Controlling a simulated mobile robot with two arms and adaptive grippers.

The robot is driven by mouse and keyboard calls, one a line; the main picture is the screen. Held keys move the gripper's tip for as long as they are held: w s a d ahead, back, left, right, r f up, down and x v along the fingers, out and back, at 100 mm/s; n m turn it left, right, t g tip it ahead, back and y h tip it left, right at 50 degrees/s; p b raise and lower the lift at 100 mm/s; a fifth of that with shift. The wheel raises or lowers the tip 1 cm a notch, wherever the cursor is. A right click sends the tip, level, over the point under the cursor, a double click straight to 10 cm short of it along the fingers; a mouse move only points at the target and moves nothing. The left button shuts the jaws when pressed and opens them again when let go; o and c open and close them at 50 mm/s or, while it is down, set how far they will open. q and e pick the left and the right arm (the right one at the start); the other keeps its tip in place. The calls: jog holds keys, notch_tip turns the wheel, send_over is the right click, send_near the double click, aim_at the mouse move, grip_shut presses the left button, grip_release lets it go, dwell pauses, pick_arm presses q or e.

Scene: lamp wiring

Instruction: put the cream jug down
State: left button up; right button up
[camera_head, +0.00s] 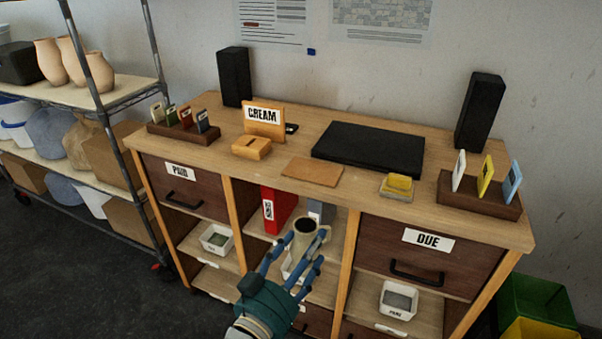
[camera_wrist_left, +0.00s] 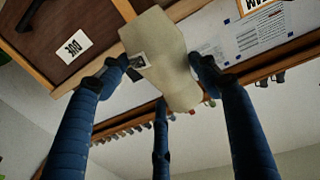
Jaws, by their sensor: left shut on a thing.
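The cream jug (camera_head: 307,243) is pale with a dark open top. It is between the blue fingers of my left gripper (camera_head: 301,254), in front of the desk's open middle shelves and below the desktop edge. In the left wrist view the jug (camera_wrist_left: 158,55) shows pale, with a small printed label, between the fingers of my left gripper (camera_wrist_left: 160,70). A sign reading CREAM (camera_head: 264,115) stands on the desktop, behind a small slotted wooden block (camera_head: 251,147). My right gripper is not in view.
A flat tan board (camera_head: 312,172) lies near the desktop's front edge, with a black slab (camera_head: 370,148) behind it. Card holders (camera_head: 183,132) (camera_head: 480,194) stand left and right. Black speakers (camera_head: 234,77) (camera_head: 480,112) stand behind. A red binder (camera_head: 278,209) is on the middle shelf.

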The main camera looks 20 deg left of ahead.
pick_arm(q)
jog(key=w+r+b, duration=0.2)
jog(key=w+r, duration=0.1)
jog(key=w, duration=0.9)
notch_tip(320, 180, up, 22)
jog(key=y+b, duration=0.1)
jog(key=b, duration=0.2)
send_over(316, 174)
jog(key=shift+n, duration=0.4)
notch_tip(316, 174, down, 19)
jog(key=shift+s+f+p, duration=0.1)
jog(key=shift+f+p, duration=0.05)
jog(key=shift+p, duration=0.6)
jog(key=o, duration=1.3)
jog(key=s, duration=0.4)
jog(key=s+b, duration=0.1)
jog(key=s, duration=0.7)
jog(key=shift+a, duration=0.35)
